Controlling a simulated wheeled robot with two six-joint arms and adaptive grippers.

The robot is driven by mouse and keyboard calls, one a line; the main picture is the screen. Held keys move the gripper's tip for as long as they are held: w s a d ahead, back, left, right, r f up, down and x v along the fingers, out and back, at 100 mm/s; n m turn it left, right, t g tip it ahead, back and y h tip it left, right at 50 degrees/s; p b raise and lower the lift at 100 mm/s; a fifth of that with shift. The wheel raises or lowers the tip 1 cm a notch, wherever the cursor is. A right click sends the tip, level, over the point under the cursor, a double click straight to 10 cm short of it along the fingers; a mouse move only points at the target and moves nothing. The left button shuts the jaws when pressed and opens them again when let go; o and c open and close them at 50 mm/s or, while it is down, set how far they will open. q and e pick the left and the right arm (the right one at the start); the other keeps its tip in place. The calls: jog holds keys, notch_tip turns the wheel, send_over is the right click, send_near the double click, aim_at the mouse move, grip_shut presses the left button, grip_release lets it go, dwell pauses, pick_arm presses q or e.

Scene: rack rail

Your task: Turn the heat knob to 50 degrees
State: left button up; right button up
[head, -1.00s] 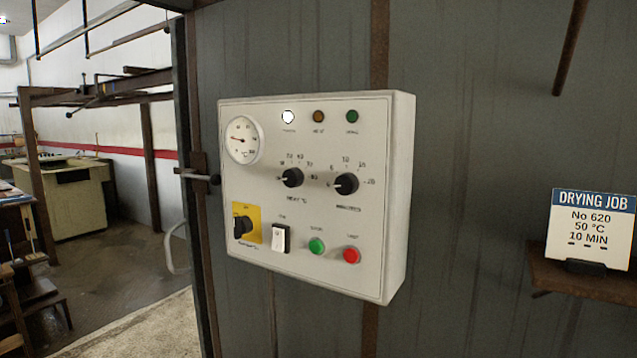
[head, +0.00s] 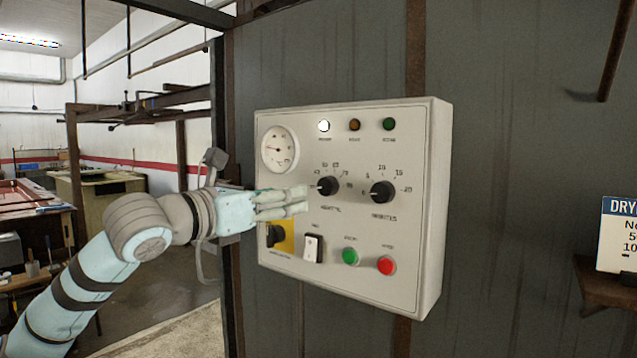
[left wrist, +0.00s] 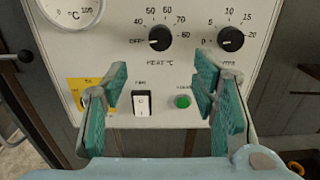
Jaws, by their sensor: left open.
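The heat knob (head: 328,186) is a round black knob on the white control box. In the left wrist view the heat knob (left wrist: 160,38) sits under an arc of marks from OFF on the left through 50 at the top to 80 on the right. Its pointer seems to face left towards OFF, but it is small. My left gripper (head: 284,202) is open and empty, just left of the heat knob and apart from it. In the left wrist view my left gripper's fingers (left wrist: 162,88) stand apart below the knob. My right gripper is not in view.
A minutes knob (head: 382,192) is right of the heat knob. Below are a yellow-backed switch (head: 277,236), a white rocker (head: 313,248), green (head: 351,256) and red (head: 386,265) buttons. A dial gauge (head: 279,150) is upper left. A job card (head: 617,235) stands on a shelf at right.

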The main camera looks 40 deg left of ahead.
pick_arm(q)
jog(key=p, duration=0.7)
send_near(324, 187)
jog(key=w+r, duration=0.1)
jog(key=w, duration=0.3)
jog(key=w+p, duration=0.1)
jog(key=w, duration=0.1)
jog(key=w+p, duration=0.1)
jog(key=w, duration=0.1)
jog(key=shift+a+f, duration=0.1)
jog(key=shift+f, duration=0.2)
jog(key=shift+w+f, duration=0.2)
jog(key=shift+w, duration=0.25)
jog(key=shift+s, duration=0.15)
jog(key=c, duration=1.2)
jog(key=shift+o, duration=0.2)
